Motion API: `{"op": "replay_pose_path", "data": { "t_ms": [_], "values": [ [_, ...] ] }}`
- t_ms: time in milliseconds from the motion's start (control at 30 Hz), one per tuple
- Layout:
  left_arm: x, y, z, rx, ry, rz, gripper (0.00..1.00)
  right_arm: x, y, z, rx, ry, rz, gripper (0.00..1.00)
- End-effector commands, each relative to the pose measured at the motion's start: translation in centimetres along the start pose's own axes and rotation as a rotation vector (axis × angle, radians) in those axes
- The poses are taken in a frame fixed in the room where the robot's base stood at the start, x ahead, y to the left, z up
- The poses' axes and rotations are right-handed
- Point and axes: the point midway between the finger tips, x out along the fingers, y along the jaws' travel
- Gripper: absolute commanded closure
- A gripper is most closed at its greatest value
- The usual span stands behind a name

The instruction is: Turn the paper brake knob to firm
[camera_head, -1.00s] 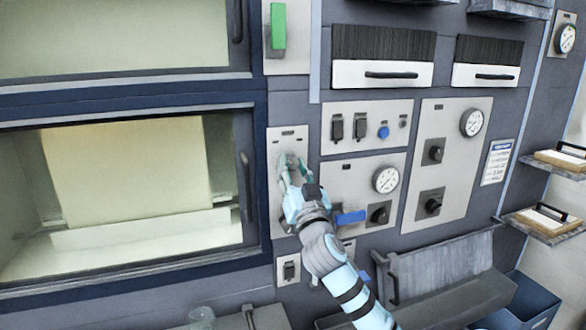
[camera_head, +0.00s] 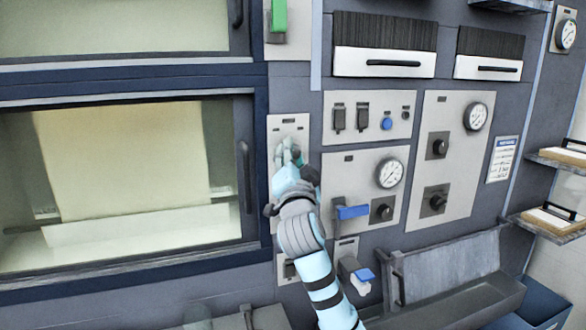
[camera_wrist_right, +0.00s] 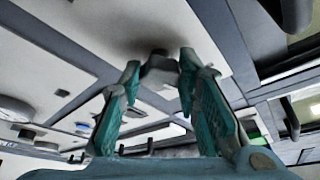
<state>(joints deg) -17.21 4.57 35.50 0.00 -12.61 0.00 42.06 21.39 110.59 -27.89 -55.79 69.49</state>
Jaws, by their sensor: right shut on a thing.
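My right gripper (camera_head: 288,156) is at the narrow light-grey plate (camera_head: 288,123) just right of the large lower window. In the right wrist view, the fingers of this gripper (camera_wrist_right: 160,66) are shut on a grey knob (camera_wrist_right: 158,74), one finger on each side. The knob stands out from the pale panel on a dark round base. In the head view the fingers and hand hide most of it. I cannot read its label or its pointer setting. My left gripper is not in view.
To the right are a blue-handled lever (camera_head: 352,212), a dial gauge (camera_head: 390,173) and several black knobs on neighbouring plates. The window's dark vertical handle (camera_head: 245,177) is close on the left. A second blue-ended lever (camera_head: 363,275) is beside my forearm.

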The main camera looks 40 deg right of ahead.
Motion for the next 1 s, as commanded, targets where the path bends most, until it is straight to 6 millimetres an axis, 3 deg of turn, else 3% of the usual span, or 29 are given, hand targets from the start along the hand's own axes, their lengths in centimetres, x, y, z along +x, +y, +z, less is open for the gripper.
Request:
{"op": "replay_pose_path", "data": {
  "t_ms": [400,1000],
  "values": [
    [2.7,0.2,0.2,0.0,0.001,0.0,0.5,0.0,-0.2,0.1,0.364,-0.001,0.15,0.98],
    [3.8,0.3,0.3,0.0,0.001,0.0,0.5,0.1,-0.5,-0.2,0.831,0.0,0.347,0.98]
  ]
}}
